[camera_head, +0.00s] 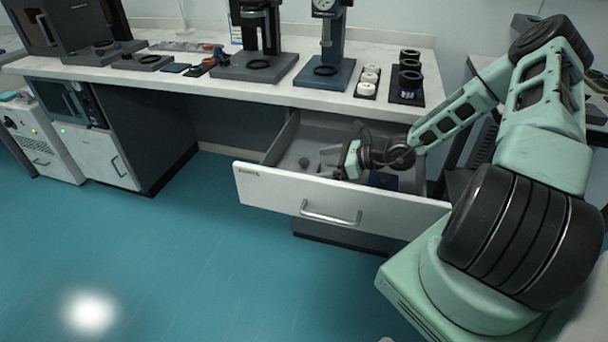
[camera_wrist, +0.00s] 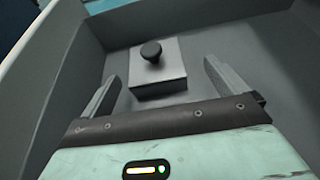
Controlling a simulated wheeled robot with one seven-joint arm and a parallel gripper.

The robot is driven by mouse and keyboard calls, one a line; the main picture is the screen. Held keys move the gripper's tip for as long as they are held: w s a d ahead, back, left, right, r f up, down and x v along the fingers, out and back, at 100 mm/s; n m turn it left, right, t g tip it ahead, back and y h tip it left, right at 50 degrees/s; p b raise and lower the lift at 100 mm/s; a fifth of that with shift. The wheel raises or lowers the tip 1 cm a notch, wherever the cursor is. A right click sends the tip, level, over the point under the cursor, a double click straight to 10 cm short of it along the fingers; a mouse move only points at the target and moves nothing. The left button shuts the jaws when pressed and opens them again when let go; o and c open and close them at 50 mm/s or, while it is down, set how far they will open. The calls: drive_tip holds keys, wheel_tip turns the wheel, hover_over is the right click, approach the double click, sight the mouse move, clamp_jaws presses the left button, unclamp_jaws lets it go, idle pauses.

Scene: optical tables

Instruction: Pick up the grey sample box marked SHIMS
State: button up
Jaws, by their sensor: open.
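A grey box (camera_wrist: 160,85) with a black round knob on top sits on the floor of the open drawer, in the wrist view. No SHIMS marking can be read on it. My gripper (camera_wrist: 161,70) is open, with one finger to the left of the box and one to the right, both apart from it. In the head view my gripper (camera_head: 349,160) reaches down into the drawer (camera_head: 278,190). Small grey items (camera_head: 304,162) lie to its left there; I cannot tell which one is the box.
The drawer's walls stand around my gripper, with its front panel and handle (camera_head: 331,214) toward the room. A dark blue item (camera_head: 383,180) lies in the drawer to the right. The worktop (camera_head: 300,97) above carries instruments and small trays.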

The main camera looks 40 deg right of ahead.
sight(311, 168)
drive_tip(key=x, duration=0.5)
drive_tip(key=shift+s+a+f, duration=0.1)
drive_tip(key=shift+a+f, duration=0.2)
drive_tip(key=shift+a, duration=0.15)
drive_tip(key=shift+w+a+f, duration=0.15)
drive_tip(key=shift+w+a, duration=0.05)
drive_tip(key=shift+w, duration=0.1)
drive_tip(key=c, duration=1.2)
